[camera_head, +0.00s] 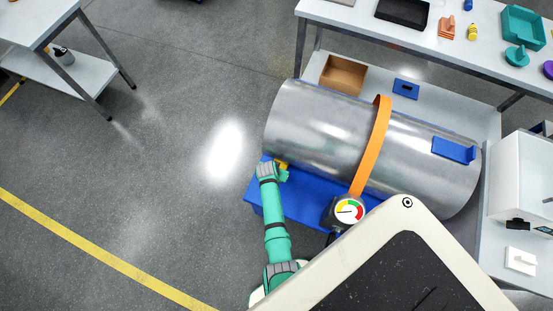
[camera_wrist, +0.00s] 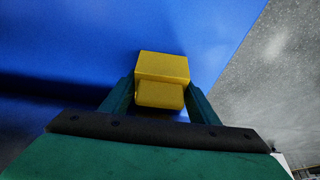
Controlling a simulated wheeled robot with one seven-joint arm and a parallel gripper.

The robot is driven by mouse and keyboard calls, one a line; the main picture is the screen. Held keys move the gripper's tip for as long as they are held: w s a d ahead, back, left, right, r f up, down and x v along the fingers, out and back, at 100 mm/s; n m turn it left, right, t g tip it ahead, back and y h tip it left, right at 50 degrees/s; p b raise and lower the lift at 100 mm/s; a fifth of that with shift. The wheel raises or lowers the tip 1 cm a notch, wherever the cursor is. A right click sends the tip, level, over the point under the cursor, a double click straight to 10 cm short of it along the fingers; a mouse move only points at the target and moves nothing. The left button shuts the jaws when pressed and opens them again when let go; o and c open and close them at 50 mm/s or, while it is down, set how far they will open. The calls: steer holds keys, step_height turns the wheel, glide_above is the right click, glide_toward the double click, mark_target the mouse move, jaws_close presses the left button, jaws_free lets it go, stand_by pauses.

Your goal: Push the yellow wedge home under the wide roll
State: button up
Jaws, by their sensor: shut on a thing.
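The wide roll (camera_head: 320,125) is a large grey metal cylinder lying on its side, with an orange strap around it. The yellow wedge (camera_head: 281,165) shows as a small patch at the roll's lower left edge. In the wrist view the yellow wedge (camera_wrist: 162,68) sits between the two green fingers of my gripper (camera_wrist: 158,100), which is shut on it. My gripper (camera_head: 277,173) is at the left end of the blue support (camera_head: 310,200) below the roll. Whether the wedge touches the roll is hidden.
A round gauge (camera_head: 349,211) hangs at the strap's lower end, right of my arm. A blue block (camera_head: 453,150) is on the roll's right end. A cardboard box (camera_head: 343,74) lies behind the roll. The grey floor (camera_head: 150,180) at left is clear.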

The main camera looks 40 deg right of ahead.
steer(key=shift+w+d, duration=0.4)
steer(key=shift+d, duration=0.1)
steer(key=shift+w+d+r, duration=0.25)
steer(key=shift+w+d, duration=0.1)
steer(key=shift+d, duration=0.2)
steer(key=o, duration=1.3)
steer(key=shift+o, duration=0.3)
steer(key=shift+d, duration=0.1)
steer(key=shift+r, duration=0.1)
steer(key=a+v, duration=0.1)
steer(key=v, duration=0.9)
steer(key=shift+s+a, duration=0.25)
steer(key=shift+s, duration=0.2)
